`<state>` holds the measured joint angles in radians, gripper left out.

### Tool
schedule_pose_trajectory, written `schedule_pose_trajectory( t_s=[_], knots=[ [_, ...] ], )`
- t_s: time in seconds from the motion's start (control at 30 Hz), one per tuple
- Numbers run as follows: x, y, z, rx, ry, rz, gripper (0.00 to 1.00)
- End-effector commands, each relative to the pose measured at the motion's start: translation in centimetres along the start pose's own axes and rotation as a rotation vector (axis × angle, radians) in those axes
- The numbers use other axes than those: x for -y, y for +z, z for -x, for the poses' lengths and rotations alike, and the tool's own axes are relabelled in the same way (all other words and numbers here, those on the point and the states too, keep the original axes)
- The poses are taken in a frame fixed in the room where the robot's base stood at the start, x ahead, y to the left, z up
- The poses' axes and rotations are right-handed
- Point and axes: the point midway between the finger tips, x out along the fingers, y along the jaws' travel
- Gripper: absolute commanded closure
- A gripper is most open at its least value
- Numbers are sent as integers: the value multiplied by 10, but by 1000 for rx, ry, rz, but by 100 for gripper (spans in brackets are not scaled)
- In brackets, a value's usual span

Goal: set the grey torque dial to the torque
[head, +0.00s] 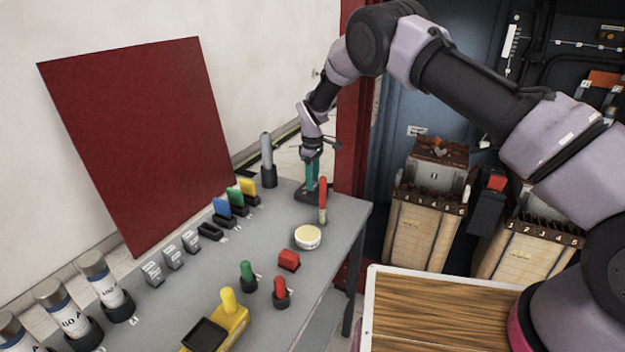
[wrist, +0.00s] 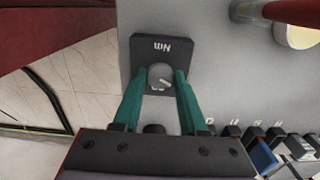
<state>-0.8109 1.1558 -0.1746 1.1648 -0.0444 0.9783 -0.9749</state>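The grey torque dial (wrist: 160,77) is a round knob on a black base (wrist: 178,47) lettered "Nm". It stands at the far end of the grey table. In the head view the base (head: 313,193) shows, and the dial is mostly hidden by my fingers. My gripper (head: 312,178) points straight down over it. In the wrist view the two teal fingers of my gripper (wrist: 163,80) lie on either side of the dial, with no clear gap. A pale pointer mark shows on the dial; its exact setting is too small to read.
A red-handled screwdriver (head: 323,193) and a round cream-topped container (head: 307,237) stand close to the base. A grey cylinder in a black holder (head: 267,164) and coloured blocks (head: 234,197) stand to the left. The dark red panel (head: 145,140) leans behind the table (head: 335,237).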

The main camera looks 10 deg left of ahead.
Motion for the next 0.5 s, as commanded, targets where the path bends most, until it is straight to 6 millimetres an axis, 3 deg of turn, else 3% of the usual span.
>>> schedule_pose_trajectory(
  t_s=[0.5],
  knots=[
    [0,0,0,0,0,-132,100]
  ],
)
